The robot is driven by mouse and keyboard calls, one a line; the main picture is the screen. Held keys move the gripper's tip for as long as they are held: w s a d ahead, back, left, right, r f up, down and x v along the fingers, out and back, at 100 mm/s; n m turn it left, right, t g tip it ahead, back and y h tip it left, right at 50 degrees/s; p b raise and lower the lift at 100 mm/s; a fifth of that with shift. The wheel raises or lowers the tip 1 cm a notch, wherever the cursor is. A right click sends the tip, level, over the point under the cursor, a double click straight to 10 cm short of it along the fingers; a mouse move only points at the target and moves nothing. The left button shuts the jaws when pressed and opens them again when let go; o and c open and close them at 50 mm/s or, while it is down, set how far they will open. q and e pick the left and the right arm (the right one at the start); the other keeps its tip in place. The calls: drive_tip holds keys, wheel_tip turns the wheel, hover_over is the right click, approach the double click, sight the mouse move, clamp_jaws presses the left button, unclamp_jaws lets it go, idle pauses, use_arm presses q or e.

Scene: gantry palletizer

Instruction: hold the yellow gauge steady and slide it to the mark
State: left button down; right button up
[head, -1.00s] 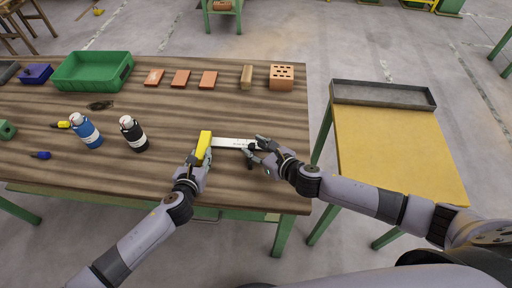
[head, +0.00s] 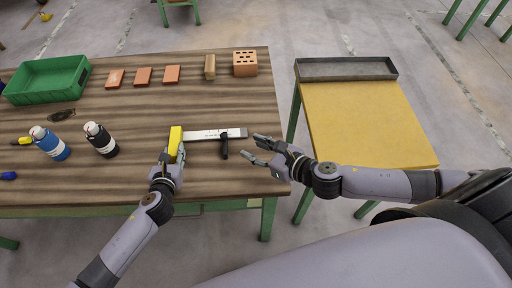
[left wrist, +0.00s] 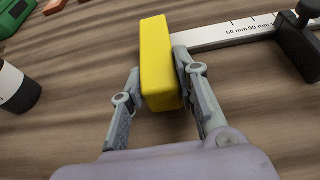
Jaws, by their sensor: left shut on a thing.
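The yellow gauge (head: 175,141) is a block at the left end of a pale metal rule (head: 205,134) with printed marks on the wooden table. In the left wrist view the gauge (left wrist: 158,55) stands between my fingers, and marks reading 60 mm and 90 mm show on the rule (left wrist: 235,32). A black clamp (left wrist: 300,48) with a knob sits across the rule; it also shows in the head view (head: 224,146). My left gripper (head: 171,160) is shut on the gauge. My right gripper (head: 257,150) is open and empty, right of the clamp and apart from it.
A blue bottle (head: 52,146) and a black bottle (head: 102,142) stand left of the gauge. A green crate (head: 47,84), several brick-red tiles, a wood block (head: 210,67) and a holed brick (head: 245,64) line the back. A yellow-topped table (head: 360,120) stands to the right.

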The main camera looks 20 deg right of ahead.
use_arm(q)
drive_tip(key=c, duration=1.2)
unclamp_jaws()
drive_tip(key=shift+o, duration=0.2)
